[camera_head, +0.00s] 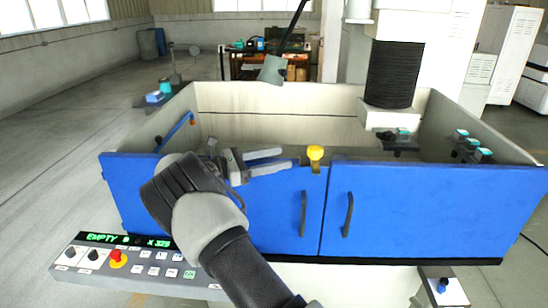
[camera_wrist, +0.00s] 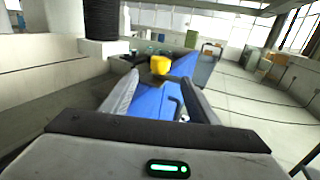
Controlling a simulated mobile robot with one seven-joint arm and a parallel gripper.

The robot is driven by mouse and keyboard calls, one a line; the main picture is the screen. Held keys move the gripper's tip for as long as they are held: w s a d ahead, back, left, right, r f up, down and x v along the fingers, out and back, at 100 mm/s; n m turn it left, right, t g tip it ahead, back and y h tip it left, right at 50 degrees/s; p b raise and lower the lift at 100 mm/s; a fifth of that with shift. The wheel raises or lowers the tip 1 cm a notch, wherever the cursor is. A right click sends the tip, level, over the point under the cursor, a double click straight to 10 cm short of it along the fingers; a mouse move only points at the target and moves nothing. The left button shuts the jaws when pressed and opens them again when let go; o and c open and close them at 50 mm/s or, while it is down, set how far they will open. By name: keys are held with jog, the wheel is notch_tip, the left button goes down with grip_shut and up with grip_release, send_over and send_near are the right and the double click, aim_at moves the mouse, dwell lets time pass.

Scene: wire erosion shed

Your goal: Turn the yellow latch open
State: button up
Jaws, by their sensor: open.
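The yellow latch (camera_head: 315,154) sits on the top edge of the blue doors (camera_head: 262,205), near where the two doors meet. It also shows in the wrist view (camera_wrist: 160,65), beyond my fingertips and roughly midway between them. My gripper (camera_head: 281,160) is to the left of the latch in the head view, with its fingers pointing right toward it. The fingers are spread apart with nothing between them, and a gap separates them from the latch. My gripper also shows in the wrist view (camera_wrist: 165,92).
A grey tank (camera_head: 270,100) lies behind the doors. Two dark door handles (camera_head: 347,214) stick out in front. A control panel (camera_head: 130,260) with a red button is at lower left. A black cylindrical column (camera_head: 395,75) hangs over the tank at right.

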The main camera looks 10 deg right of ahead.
jog(key=shift+a, duration=0.45)
jog(key=shift+s+d, duration=0.1)
jog(key=s+d+r+m+g+y, duration=0.1)
jog(key=s+d+r+m+y, duration=0.3)
jog(key=s, duration=0.4)
jog(key=s+d+r+m+g+y, duration=0.1)
jog(key=s+d+m+y, duration=0.2)
jog(key=s+m+y, duration=0.4)
jog(key=s+a+r+m+t+y, duration=0.1)
jog(key=s+a+m+t+y, duration=0.1)
jog(key=s, duration=0.9)
jog(key=s+a+r+m+t+y, duration=0.2)
jog(key=s+a+m, duration=0.4)
jog(key=s, duration=0.5)
jog(key=a+t+y, duration=0.1)
jog(key=a+y, duration=0.1)
jog(key=shift+s+y, duration=0.15)
jog(key=shift+y, duration=0.25)
jog(key=shift+c, duration=0.4)
